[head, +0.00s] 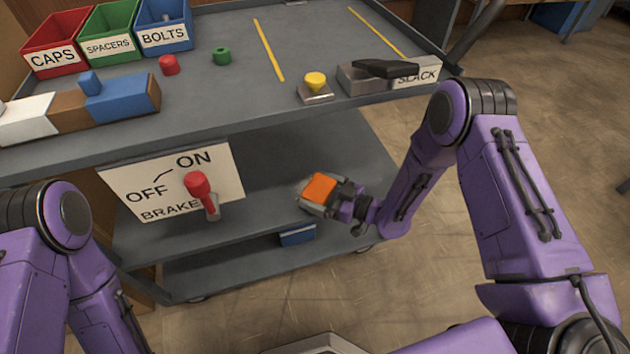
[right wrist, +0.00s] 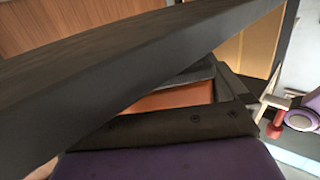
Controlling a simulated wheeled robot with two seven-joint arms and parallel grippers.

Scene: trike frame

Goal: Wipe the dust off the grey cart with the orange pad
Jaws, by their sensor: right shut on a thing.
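The grey cart (head: 205,120) has a top and lower shelves. The orange pad (head: 320,187) is in my right gripper (head: 318,196), which is shut on it over the middle shelf (head: 265,165), below the top's front edge. In the right wrist view, part of the pad (right wrist: 170,98) shows between dark gripper parts, with a dark slab close across the view. I cannot tell whether the pad touches the shelf. I cannot make out dust clearly. My left arm shows at lower left, but its gripper is out of view.
A brake sign (head: 150,185) with a red-knobbed lever (head: 200,190) stands left of my right gripper. A blue item (head: 297,235) is below the middle shelf. The top holds a red bin (head: 55,45), a yellow-topped piece (head: 315,82) and a SLACK block (head: 385,77).

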